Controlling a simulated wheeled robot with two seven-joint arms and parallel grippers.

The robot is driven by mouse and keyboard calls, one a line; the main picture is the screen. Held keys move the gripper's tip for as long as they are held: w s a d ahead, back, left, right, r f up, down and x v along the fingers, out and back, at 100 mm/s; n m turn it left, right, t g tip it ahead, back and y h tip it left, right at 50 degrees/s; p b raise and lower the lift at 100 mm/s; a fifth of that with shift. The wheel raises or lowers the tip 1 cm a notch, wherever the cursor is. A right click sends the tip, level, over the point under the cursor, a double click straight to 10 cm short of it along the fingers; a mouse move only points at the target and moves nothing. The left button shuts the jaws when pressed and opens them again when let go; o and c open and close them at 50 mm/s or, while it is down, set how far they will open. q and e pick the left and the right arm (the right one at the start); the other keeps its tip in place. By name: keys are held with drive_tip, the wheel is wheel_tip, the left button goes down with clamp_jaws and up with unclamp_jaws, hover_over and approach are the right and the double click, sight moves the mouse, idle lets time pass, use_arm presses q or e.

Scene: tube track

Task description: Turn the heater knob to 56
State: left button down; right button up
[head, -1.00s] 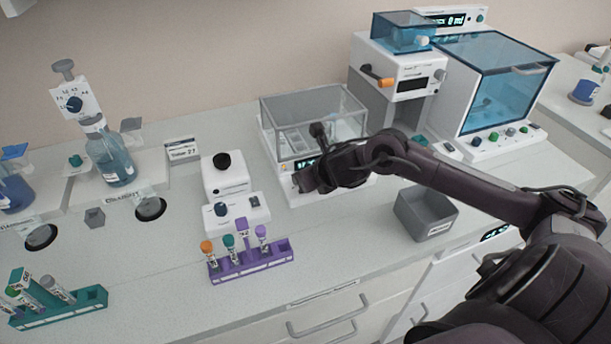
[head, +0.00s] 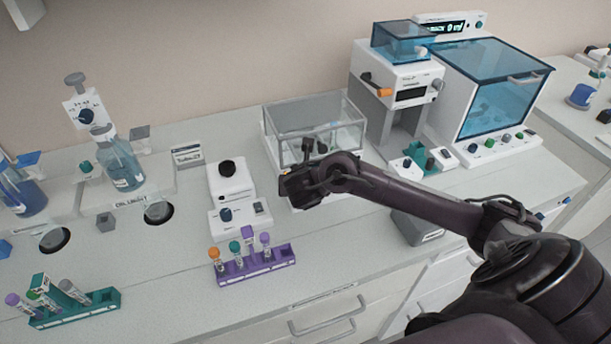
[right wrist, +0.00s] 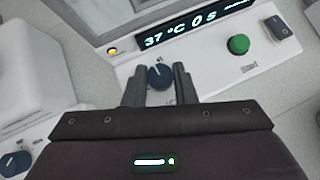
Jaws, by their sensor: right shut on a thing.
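The heater (right wrist: 215,60) is a white device with a dark display reading 37 °C and 0 s. In the head view the heater (head: 268,135) stands under a clear box at the back middle, its front mostly hidden by my right arm. Its dark blue knob (right wrist: 160,76) shows in the right wrist view with a white pointer line and small marks. My right gripper (right wrist: 158,82) has one finger on each side of the knob and is shut on it. In the head view my right gripper (head: 298,188) is at the heater's front. My left gripper is not in view.
A green Start button (right wrist: 238,44) and a dark switch (right wrist: 279,28) sit right of the knob. A grey bin (head: 415,228) is partly behind my right arm. A purple tube rack (head: 255,265) and a white device with a black top (head: 232,190) stand to the left.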

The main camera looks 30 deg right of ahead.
drive_tip(key=m+g+h+p, duration=0.1)
drive_tip(key=m, duration=0.1)
drive_tip(key=m+g+h+p, duration=0.1)
drive_tip(key=p, duration=0.1)
drive_tip(key=m+g+h+p, duration=0.1)
drive_tip(key=m+p, duration=0.1)
drive_tip(key=shift+w+a+r+m, duration=0.25)
drive_tip(key=shift+m, duration=0.05)
drive_tip(key=shift+w+f+m+g+h+p, duration=0.15)
drive_tip(key=shift+m+g+h+p, duration=0.25)
drive_tip(key=shift+m+g+p, duration=1.2)
drive_tip(key=shift+f+m, duration=0.1)
drive_tip(key=shift+m, duration=0.3)
drive_tip(key=o, duration=1)
drive_tip(key=shift+b+v, duration=0.95)
drive_tip(key=shift+v, duration=2.95)
